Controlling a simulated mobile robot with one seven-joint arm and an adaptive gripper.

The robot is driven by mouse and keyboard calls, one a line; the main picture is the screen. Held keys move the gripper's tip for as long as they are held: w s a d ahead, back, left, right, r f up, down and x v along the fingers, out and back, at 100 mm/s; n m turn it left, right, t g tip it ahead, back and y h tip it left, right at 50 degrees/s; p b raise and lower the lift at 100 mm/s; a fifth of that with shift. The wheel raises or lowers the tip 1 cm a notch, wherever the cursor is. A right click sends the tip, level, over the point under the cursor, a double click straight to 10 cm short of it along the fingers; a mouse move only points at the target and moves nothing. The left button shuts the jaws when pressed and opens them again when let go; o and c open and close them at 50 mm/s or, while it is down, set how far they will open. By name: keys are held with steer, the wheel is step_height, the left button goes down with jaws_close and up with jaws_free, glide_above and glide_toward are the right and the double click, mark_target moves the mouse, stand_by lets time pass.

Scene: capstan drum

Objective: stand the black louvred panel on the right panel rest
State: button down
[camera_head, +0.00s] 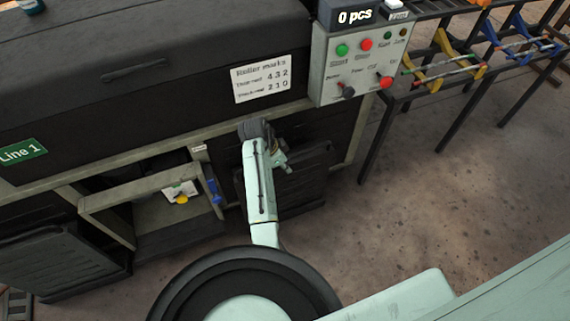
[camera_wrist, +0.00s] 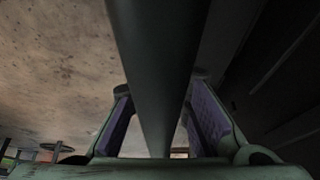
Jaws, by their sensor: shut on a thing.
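The black louvred panel (camera_head: 306,182) is in the head view just right of my forearm, low in front of the machine, partly hidden by the arm. My gripper (camera_head: 283,162) is at the panel's upper part, mostly hidden behind my wrist. In the wrist view the panel's dark edge (camera_wrist: 158,60) runs between the two purple finger pads of my gripper (camera_wrist: 162,120), which is shut on it. Whether the panel's lower edge touches anything cannot be told. I cannot make out the right panel rest.
A second dark louvred panel (camera_head: 55,262) leans at the lower left. The control box (camera_head: 362,62) juts out above right. Racks (camera_head: 440,70) with blue and yellow holders stand at the right. The floor (camera_head: 420,190) there is clear.

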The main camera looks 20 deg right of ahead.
steer(key=shift+w, duration=0.1)
steer(key=c, duration=1.4)
jaws_free()
steer(key=shift+f, duration=0.1)
steer(key=v, duration=1.2)
